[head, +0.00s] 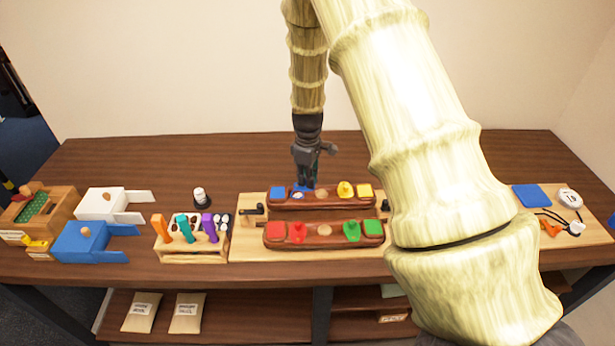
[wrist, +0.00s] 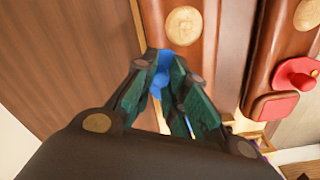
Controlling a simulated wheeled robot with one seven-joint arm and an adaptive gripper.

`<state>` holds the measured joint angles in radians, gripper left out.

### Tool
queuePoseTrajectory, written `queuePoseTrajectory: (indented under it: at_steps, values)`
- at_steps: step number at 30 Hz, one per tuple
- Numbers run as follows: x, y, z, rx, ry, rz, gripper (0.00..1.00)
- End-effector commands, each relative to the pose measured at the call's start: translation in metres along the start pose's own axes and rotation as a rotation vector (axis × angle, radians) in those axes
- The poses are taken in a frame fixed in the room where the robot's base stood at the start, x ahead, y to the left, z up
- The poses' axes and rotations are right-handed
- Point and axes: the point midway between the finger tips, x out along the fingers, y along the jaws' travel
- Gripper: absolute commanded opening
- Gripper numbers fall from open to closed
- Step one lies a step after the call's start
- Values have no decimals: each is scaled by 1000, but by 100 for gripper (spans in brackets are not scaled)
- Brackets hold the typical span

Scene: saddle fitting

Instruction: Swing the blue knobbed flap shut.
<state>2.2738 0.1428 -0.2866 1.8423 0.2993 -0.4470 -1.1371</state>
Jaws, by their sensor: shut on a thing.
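The blue knobbed flap (head: 298,195) is near the left end of the rear red-brown wooden bar (head: 322,205), between a blue square (head: 278,192) and a pale round disc (head: 322,194). My gripper (head: 304,184) reaches down onto it from above. In the wrist view my gripper (wrist: 164,66) has its fingers closed on the blue knob (wrist: 161,77), beside the bar's pale disc (wrist: 183,25). The fingers hide most of the flap, so I cannot tell how far it is swung.
A front bar (head: 323,243) lies close by, with a red flap (head: 298,232) and a green flap (head: 351,230). A yellow flap (head: 345,189) is on the rear bar. A black latch (head: 252,211) and a tool rack (head: 193,240) stand left. Bare table lies behind.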

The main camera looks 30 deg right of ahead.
Motion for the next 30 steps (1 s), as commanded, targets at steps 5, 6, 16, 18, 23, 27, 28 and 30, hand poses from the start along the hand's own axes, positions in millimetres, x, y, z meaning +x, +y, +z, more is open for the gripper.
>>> queuePoseTrajectory:
  at_steps: [5, 6, 16, 18, 23, 27, 28, 30]
  values:
    - [-1, -4, 2, 166, 0, 2, 0]
    - [-1, -6, 2, 204, 0, 2, 0]
    - [-1, -16, 3, 518, -1, 1, 0]
    - [-1, -19, 2, 585, -1, 1, 0]
    - [-1, -23, 1, 737, -1, 1, 0]
    - [-1, -27, -1, 870, -1, 2, 0]
    - [-1, -28, -2, 897, -1, 2, 0]
    - [-1, -30, -3, 963, -1, 2, 0]
